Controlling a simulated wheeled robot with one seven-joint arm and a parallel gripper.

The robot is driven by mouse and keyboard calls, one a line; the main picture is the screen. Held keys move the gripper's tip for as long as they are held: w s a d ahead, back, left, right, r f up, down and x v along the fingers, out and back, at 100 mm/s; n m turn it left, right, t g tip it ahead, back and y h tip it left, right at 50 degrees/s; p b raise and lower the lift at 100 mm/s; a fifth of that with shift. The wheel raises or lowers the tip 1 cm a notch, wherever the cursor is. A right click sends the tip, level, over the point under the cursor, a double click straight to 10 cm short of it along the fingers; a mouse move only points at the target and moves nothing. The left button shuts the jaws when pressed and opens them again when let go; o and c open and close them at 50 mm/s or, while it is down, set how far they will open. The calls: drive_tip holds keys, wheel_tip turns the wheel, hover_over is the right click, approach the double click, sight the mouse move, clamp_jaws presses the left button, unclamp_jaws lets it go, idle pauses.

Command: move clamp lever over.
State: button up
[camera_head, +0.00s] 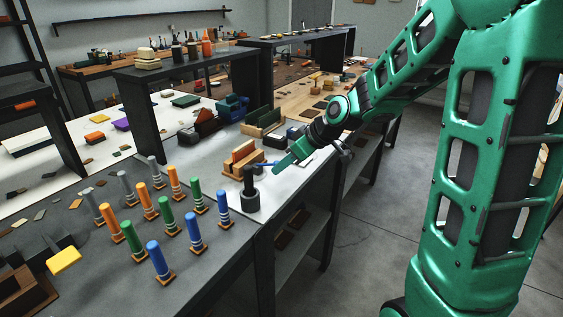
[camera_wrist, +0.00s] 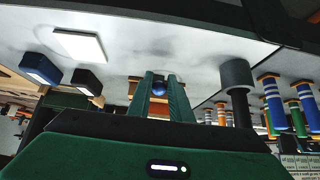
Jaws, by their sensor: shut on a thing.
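My gripper (camera_head: 278,169) reaches in from the right over the white part of the bench. In the wrist view its two green fingers (camera_wrist: 160,84) are closed on a small blue piece, which I take to be the clamp lever (camera_wrist: 158,89). The lever's blue part also shows in the head view (camera_head: 263,164), at the fingertips beside a wooden fixture (camera_head: 240,168). The fingers hide much of the lever, and its pivot cannot be made out.
A dark upright post with a thick round collar (camera_head: 250,201) stands close in front of the fingertips. Several coloured pegs (camera_head: 193,237) stand on the grey bench at the front left. A dark blue clamp-like block (camera_head: 232,107) and a green-sided holder (camera_head: 262,124) lie behind.

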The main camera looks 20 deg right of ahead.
drive_tip(key=shift+s+d+f, duration=0.1)
drive_tip(key=shift+d+f, duration=0.35)
drive_tip(key=shift+f, duration=0.2)
drive_tip(key=shift+f, duration=0.25)
drive_tip(key=shift+c, duration=0.2)
drive_tip(key=o, duration=0.7)
drive_tip(key=shift+o, duration=1)
drive_tip(key=shift+a, duration=0.1)
drive_tip(key=shift+s, duration=0.1)
